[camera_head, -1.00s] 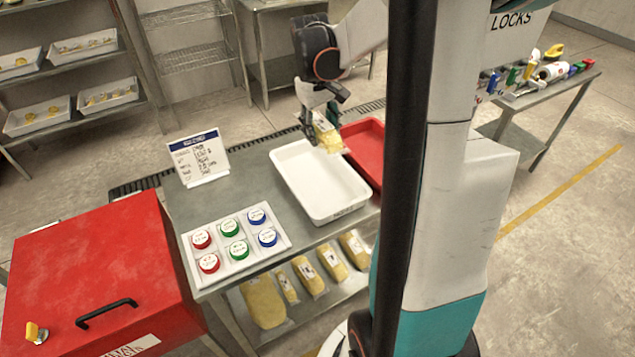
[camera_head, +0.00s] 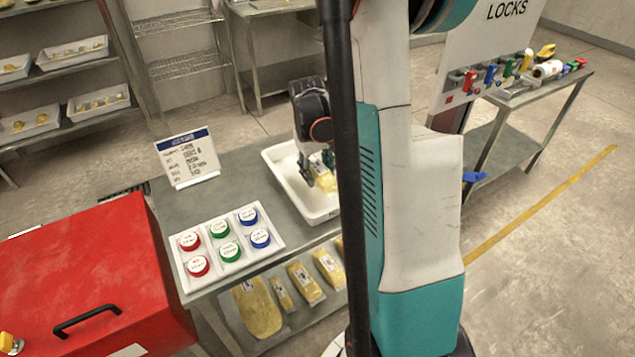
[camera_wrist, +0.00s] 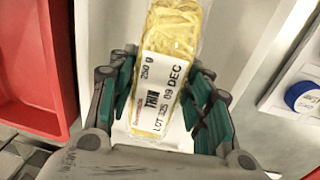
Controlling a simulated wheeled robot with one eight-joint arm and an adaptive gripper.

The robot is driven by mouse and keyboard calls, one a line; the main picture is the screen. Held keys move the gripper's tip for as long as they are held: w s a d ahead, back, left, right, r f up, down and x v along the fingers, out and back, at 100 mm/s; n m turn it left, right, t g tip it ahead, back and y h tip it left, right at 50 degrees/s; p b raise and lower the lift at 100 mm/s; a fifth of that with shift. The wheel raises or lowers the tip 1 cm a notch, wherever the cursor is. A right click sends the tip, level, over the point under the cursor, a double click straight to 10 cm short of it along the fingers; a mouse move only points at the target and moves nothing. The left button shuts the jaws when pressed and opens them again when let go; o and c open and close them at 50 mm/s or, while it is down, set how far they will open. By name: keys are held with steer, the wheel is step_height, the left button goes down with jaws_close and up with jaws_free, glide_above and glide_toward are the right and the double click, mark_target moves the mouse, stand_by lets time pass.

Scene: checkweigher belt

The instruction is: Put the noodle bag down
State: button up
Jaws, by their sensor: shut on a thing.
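The noodle bag (camera_head: 326,183) is a clear bag of yellow noodles. In the wrist view the bag (camera_wrist: 178,28) has a white label reading "250 g", "THIN" and "09 DEC". My gripper (camera_head: 318,166) is shut on it, with the teal-lined fingers on both sides of the bag in the wrist view (camera_wrist: 162,85). The bag is within the outline of the white tray (camera_head: 283,186); I cannot tell whether it touches the tray floor. My own column hides the tray's right part in the head view.
A red tray (camera_wrist: 28,75) lies beside the white one. Several noodle bags (camera_head: 258,305) lie on the shelf below. A red box (camera_head: 75,265) stands left.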

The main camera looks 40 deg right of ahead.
mark_target(313, 167)
steer(key=shift+f+b, duration=0.6)
steer(key=shift+f, duration=1.35)
steer(key=shift+f, duration=0.2)
steer(key=o, duration=1.4)
steer(key=shift+r, duration=0.1)
steer(key=shift+c, duration=0.2)
steer(key=shift+r, duration=0.15)
steer(key=r+p, duration=0.1)
steer(key=r, duration=0.2)
steer(key=r+p, duration=0.1)
steer(key=r, duration=0.3)
steer(key=a+r+p, duration=0.1)
steer(key=r, duration=0.3)
steer(key=shift+w+p, duration=0.1)
steer(key=shift+p, duration=0.3)
steer(key=shift+a+r, duration=0.1)
steer(key=shift+r, duration=0.35)
steer(key=shift+w, duration=0.1)
